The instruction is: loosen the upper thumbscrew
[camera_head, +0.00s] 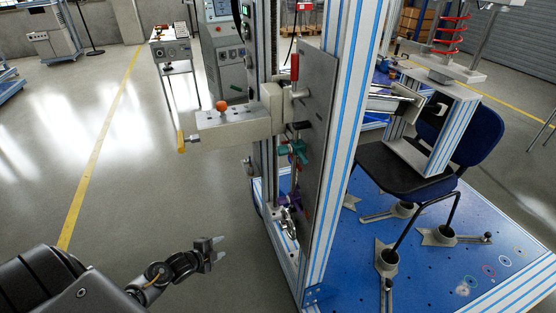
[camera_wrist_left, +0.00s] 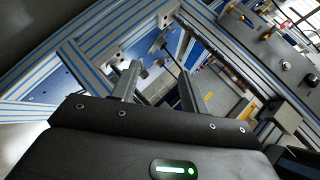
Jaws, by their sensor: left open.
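On the aluminium test frame (camera_head: 342,150), a teal clamp-like part (camera_head: 297,149) sits on a vertical rod beside a grey metal plate (camera_head: 317,90). A purple part (camera_head: 293,199) sits lower on the same column. Thumbscrews are too small to single out, so I cannot tell which one is the upper. My left gripper (camera_head: 217,250) is open and empty, low over the floor to the left of the frame and apart from it. In the left wrist view its two fingers (camera_wrist_left: 159,86) are spread, with blue-striped frame bars behind them. My right gripper is not in view.
A beige bracket (camera_head: 232,125) with an orange knob (camera_head: 222,106) and a yellow-tipped handle (camera_head: 182,142) juts left from the frame. A red handle (camera_head: 294,67) stands above.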

